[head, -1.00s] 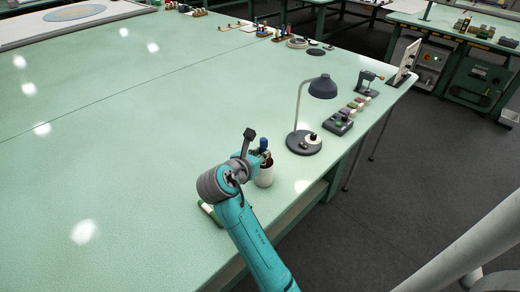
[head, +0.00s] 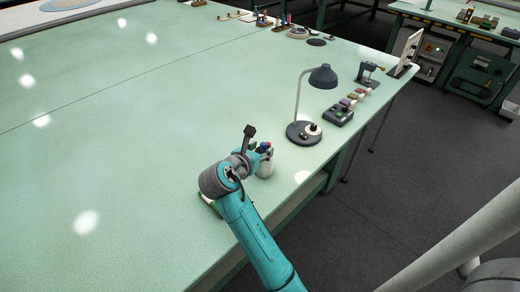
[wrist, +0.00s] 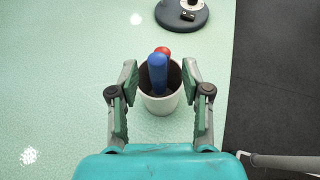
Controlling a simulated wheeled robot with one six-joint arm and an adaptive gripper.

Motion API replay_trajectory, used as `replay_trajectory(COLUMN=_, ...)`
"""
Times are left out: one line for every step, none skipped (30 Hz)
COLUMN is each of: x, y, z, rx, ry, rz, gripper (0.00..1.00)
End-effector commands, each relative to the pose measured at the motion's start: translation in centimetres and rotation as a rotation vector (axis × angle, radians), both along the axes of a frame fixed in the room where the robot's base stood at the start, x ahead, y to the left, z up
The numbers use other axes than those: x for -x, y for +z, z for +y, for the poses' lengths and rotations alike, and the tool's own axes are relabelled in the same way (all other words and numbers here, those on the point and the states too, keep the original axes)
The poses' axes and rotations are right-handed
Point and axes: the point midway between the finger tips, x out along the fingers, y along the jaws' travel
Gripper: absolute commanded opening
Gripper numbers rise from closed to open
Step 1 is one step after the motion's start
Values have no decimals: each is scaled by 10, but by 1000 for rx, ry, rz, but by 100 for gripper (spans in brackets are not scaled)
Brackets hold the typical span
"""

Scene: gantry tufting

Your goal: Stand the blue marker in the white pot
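The white pot (head: 266,168) stands upright on the pale green table, near its right edge; it also shows in the wrist view (wrist: 160,105). The blue marker (wrist: 157,75) stands in the pot, its lower end inside the rim. My gripper (wrist: 159,68) is open, with one finger on each side of the pot and markers. Gaps show between both fingers and the blue marker. In the head view my gripper (head: 257,156) partly hides the pot.
A desk lamp (head: 303,132) stands just beyond the pot. A dark box with knobs (head: 338,115) and a clamp-like tool (head: 367,75) lie further along the right edge. A green and white item (head: 207,202) is partly behind my arm. The table's left is clear.

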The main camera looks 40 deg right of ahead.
Motion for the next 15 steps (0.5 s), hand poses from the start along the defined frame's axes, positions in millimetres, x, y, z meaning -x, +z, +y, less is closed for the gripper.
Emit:
replay_trajectory(x=0, y=0, z=0, rx=0, ry=0, rz=0, gripper=48)
replay_trajectory(x=0, y=0, z=0, rx=0, ry=0, rz=0, gripper=48)
replay_trajectory(x=0, y=0, z=0, rx=0, ry=0, rz=0, gripper=48)
replay_trajectory(x=0, y=0, z=0, rx=0, ry=0, rz=0, gripper=48)
replay_trajectory(x=0, y=0, z=0, rx=0, ry=0, rz=0, gripper=48)
replay_trajectory(x=0, y=0, z=1, rx=0, ry=1, rz=0, gripper=48)
replay_trajectory(x=0, y=1, z=2, rx=0, ry=1, rz=0, gripper=48)
replay_trajectory(x=1, y=2, z=4, rx=0, ry=2, rz=-1, gripper=48)
replay_trajectory(x=2, y=3, z=7, rx=1, ry=2, rz=0, gripper=48)
replay_trajectory(x=2, y=4, z=10, rx=0, ry=3, rz=0, gripper=48)
replay_trajectory(x=4, y=6, z=13, rx=0, ry=2, rz=0, gripper=48)
replay_trajectory(x=5, y=8, z=19, rx=0, ry=4, rz=-1, gripper=48)
replay_trajectory(x=7, y=10, z=23, rx=1, ry=5, rz=-1, gripper=48)
replay_trajectory(x=9, y=12, z=28, rx=-1, ry=4, rz=-1, gripper=48)
replay_trajectory(x=11, y=15, z=35, rx=0, ry=5, rz=-1, gripper=48)
